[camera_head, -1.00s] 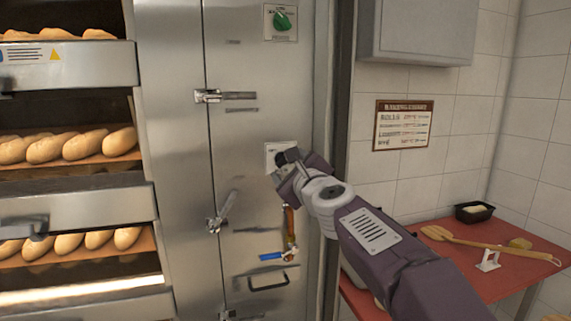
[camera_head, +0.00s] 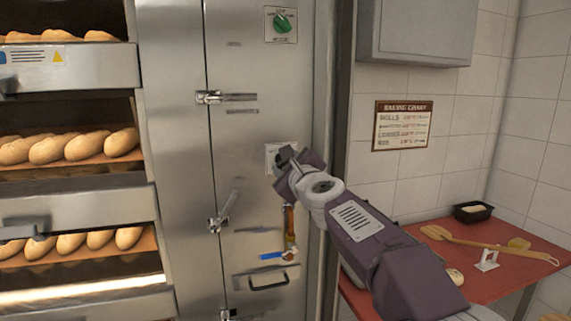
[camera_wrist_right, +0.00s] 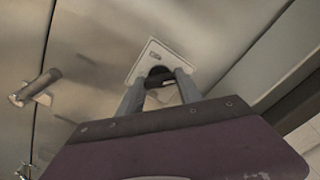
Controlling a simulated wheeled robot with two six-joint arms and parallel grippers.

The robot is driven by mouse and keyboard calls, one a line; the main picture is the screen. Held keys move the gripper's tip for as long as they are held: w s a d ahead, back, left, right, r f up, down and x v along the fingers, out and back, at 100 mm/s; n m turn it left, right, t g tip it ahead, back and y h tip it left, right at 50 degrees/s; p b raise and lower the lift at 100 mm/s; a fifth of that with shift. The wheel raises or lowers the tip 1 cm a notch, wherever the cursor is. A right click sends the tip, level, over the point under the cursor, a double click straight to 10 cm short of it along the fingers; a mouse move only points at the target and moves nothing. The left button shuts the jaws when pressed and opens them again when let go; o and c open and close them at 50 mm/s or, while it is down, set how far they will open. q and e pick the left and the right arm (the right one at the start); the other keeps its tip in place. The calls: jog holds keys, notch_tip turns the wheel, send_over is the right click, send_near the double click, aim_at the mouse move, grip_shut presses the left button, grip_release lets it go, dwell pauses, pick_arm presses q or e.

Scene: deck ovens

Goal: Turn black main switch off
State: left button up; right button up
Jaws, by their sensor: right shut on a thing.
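The black main switch (camera_wrist_right: 158,76) sits on a pale square plate (camera_wrist_right: 146,52) on the steel panel. In the right wrist view my right gripper (camera_wrist_right: 160,84) has its two fingers on either side of the black knob, shut on it. In the head view my right gripper (camera_head: 284,164) is at the plate (camera_head: 274,150) and hides most of the switch. The knob's exact angle cannot be read. My left gripper is not in view.
A green knob (camera_head: 281,22) is higher on the panel. A pipe with a blue-handled valve (camera_head: 272,256) and a handle (camera_head: 268,281) are below. Latches (camera_head: 218,220) lie to the left. A red table (camera_head: 440,262) stands at the right.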

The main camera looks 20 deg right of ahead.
jog(key=n, duration=0.4)
jog(key=shift+f+n, duration=0.1)
jog(key=shift+n, duration=0.2)
jog(key=n, duration=0.4)
jog(key=shift+n, duration=0.3)
jog(key=n, duration=0.4)
jog(key=shift+f+b, duration=0.1)
jog(key=shift+b, duration=0.3)
jog(key=shift+n, duration=2.1)
jog(key=o, duration=1.4)
